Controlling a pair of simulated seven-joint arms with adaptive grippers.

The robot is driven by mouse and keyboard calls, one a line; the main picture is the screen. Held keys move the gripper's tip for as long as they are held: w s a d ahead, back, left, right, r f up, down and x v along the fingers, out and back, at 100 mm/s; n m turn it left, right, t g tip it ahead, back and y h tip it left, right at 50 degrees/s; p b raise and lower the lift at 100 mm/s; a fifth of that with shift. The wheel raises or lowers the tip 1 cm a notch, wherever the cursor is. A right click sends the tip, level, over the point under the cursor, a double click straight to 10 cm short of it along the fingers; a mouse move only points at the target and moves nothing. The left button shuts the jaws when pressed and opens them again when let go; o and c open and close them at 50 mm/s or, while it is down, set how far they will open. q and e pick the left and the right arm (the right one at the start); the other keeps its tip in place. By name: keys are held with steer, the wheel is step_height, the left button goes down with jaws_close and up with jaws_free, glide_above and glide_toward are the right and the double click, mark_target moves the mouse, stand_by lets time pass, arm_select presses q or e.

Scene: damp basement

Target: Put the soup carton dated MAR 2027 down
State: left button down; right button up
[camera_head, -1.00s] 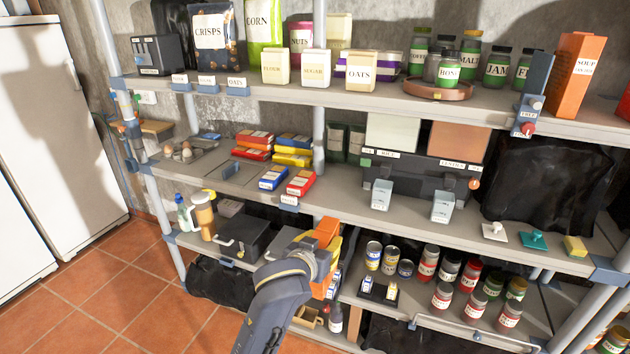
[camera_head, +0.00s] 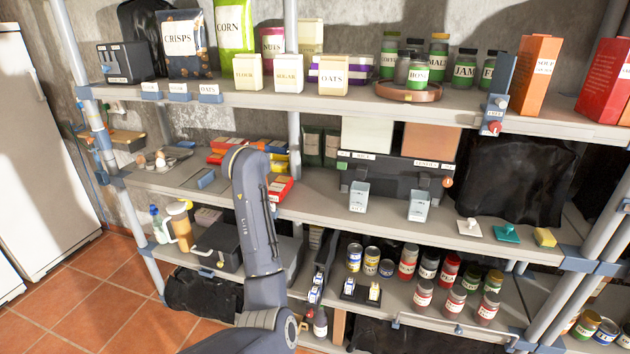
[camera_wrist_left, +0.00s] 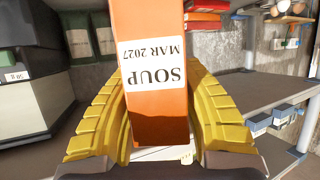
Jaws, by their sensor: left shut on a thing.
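The orange soup carton (camera_wrist_left: 155,105) has a white label reading SOUP MAR 2027, upside down in the left wrist view. My left gripper (camera_wrist_left: 157,80) is shut on it, with a yellow finger along each side. In the head view my left arm (camera_head: 262,230) hides the gripper and the held carton. I cannot tell whether the carton touches a shelf. Another orange soup carton (camera_head: 536,75) stands upright on the top shelf at the right; its date is too small to read. My right gripper is not in view.
Red packets (camera_wrist_left: 203,22) and a grey shelf (camera_wrist_left: 262,90) show near the held carton. On the middle shelf stand a dark drawer unit (camera_head: 385,180) and two small pale bins (camera_head: 359,197). A red carton (camera_head: 606,80) stands at the top right. Bare middle-shelf board (camera_head: 315,205) shows right of my arm.

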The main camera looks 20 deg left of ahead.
arm_select(q)
steer(key=w+d, duration=1.2)
steer(key=w, duration=0.3)
step_height(320, 180, down, 7)
steer(key=shift+d+r, duration=0.15)
steer(key=shift+d, duration=0.2)
steer(key=shift+w, duration=0.1)
steer(key=c, duration=0.9)
jaws_free()
steer(key=shift+f, duration=0.25)
steer(key=shift+c, duration=0.2)
steer(key=shift+r, duration=0.2)
